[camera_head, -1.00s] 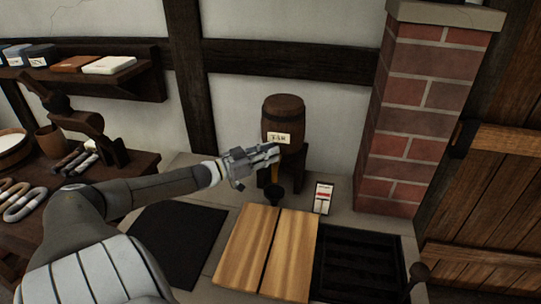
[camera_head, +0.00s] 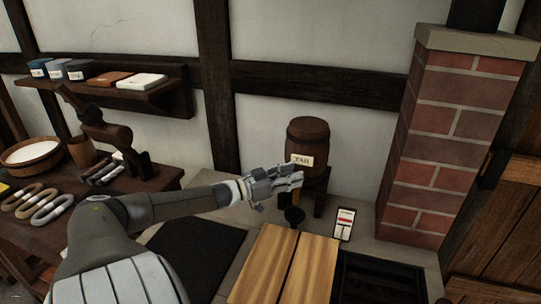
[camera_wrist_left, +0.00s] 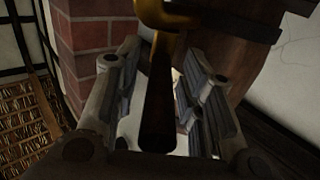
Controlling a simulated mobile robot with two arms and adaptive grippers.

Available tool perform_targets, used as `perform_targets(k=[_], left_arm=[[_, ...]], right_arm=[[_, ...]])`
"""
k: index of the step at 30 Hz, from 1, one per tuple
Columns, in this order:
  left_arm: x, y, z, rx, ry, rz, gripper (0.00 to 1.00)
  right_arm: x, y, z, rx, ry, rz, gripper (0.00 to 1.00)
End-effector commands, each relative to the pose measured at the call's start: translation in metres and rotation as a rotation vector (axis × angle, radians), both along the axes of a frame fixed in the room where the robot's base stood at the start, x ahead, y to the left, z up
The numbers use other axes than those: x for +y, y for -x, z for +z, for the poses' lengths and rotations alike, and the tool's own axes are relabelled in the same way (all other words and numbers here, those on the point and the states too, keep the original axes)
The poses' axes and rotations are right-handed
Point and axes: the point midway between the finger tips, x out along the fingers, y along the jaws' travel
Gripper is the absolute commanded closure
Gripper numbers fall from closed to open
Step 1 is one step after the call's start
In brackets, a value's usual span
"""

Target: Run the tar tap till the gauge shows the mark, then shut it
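The tar barrel (camera_head: 308,138), brown with a TAR label, stands on a dark wooden stand against the wall. My left gripper (camera_head: 298,183) is in front of the barrel, just below its label, and hides most of the tap. In the left wrist view the brass tap (camera_wrist_left: 160,14) has a dark lever (camera_wrist_left: 158,100) hanging between my open fingers, with narrow gaps on both sides. A small dark cup or funnel (camera_head: 294,216) sits below the gripper. The white gauge (camera_head: 344,224) with a red band stands to its right; its reading is too small to tell. My right gripper is out of view.
A brick pillar (camera_head: 440,140) stands right of the barrel. Wooden boards (camera_head: 285,265) and a dark grate (camera_head: 385,280) lie in front. A workbench (camera_head: 70,225) with shackles and tools is at the left, under a shelf (camera_head: 150,95).

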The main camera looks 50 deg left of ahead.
Motion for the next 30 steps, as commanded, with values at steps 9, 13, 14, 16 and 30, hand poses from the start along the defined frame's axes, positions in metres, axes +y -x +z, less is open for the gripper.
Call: perform_targets(k=[9, 13, 14, 16, 30], left_arm=[[0.005, 0.024, -0.001, 0.005, -0.001, -0.001, 0.63], [0.008, 0.034, -0.001, 0.003, 0.0, -0.001, 0.63], [0.008, 0.036, -0.002, 0.004, 0.001, -0.001, 0.63], [0.009, 0.041, -0.002, 0.004, 0.001, 0.0, 0.63], [0.018, 0.08, -0.002, 0.004, 0.001, 0.0, 0.63]], right_arm=[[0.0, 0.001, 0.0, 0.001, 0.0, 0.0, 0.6], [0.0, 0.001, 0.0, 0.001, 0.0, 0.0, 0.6], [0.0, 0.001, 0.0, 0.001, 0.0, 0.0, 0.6], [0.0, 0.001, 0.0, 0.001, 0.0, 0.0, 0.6], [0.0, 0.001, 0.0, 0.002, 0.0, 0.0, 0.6]])
